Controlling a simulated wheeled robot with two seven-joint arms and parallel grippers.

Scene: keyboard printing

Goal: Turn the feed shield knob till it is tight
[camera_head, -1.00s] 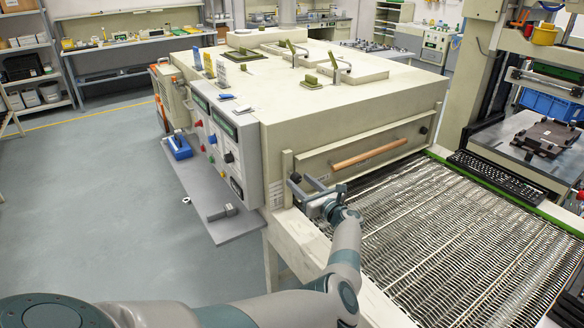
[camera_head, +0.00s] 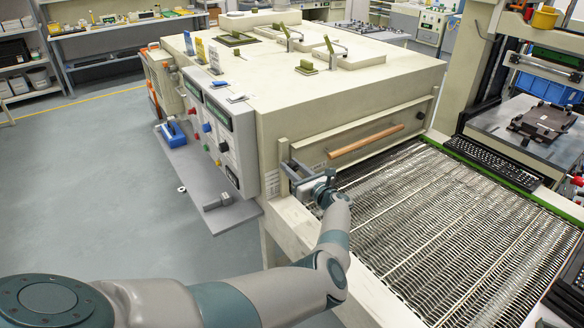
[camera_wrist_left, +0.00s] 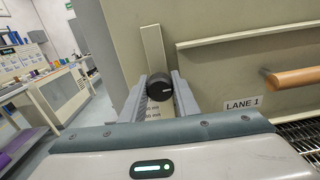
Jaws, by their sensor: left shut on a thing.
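The feed shield (camera_head: 385,135) is the beige panel across the oven's front opening, with a wooden bar handle (camera_head: 366,140). In the left wrist view, a round black knob (camera_wrist_left: 159,88) sits at the shield's left end, beside an upright beige bracket (camera_wrist_left: 154,55). My left gripper (camera_head: 291,172) is at that end, and its two fingers are shut on the knob from both sides. The gripper hides this knob in the head view. A second dark knob (camera_head: 420,115) shows at the shield's right end. My right gripper is not in view.
The wire mesh conveyor (camera_head: 440,215) runs out under the shield, close to my left arm. A grey side shelf (camera_head: 185,165) and a control panel (camera_head: 218,135) lie left of the gripper. A black keyboard (camera_head: 505,162) lies beyond the belt's green edge.

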